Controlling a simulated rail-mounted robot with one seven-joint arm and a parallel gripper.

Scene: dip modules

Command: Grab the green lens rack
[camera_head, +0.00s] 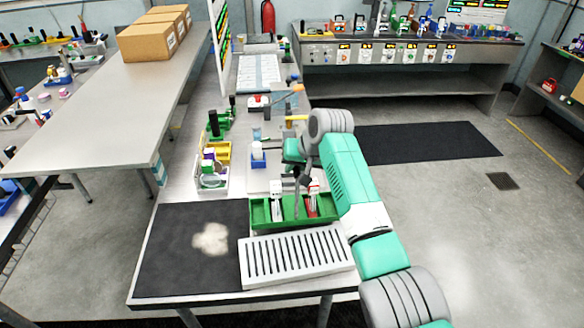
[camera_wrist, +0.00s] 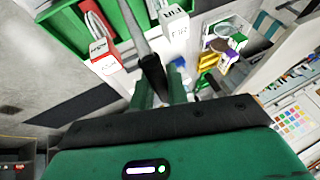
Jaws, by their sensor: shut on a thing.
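The green lens rack (camera_head: 262,222) is an open green tray with compartments, at the near right part of the bench, just behind the white slotted rack. It holds a white-labelled piece (camera_head: 277,203) on the left and a red-and-white piece (camera_head: 312,200) on the right. In the wrist view the rack (camera_wrist: 70,32) fills the top left. The fingertips are partly hidden, and I cannot tell whether the rack is off the bench.
The white slotted rack (camera_head: 297,258) lies at the near edge, beside a black mat (camera_head: 180,245) with a pale patch. A blue holder (camera_head: 258,157), a white bin with yellow and purple items (camera_head: 214,168) and a green device (camera_head: 218,125) stand farther back on the left.

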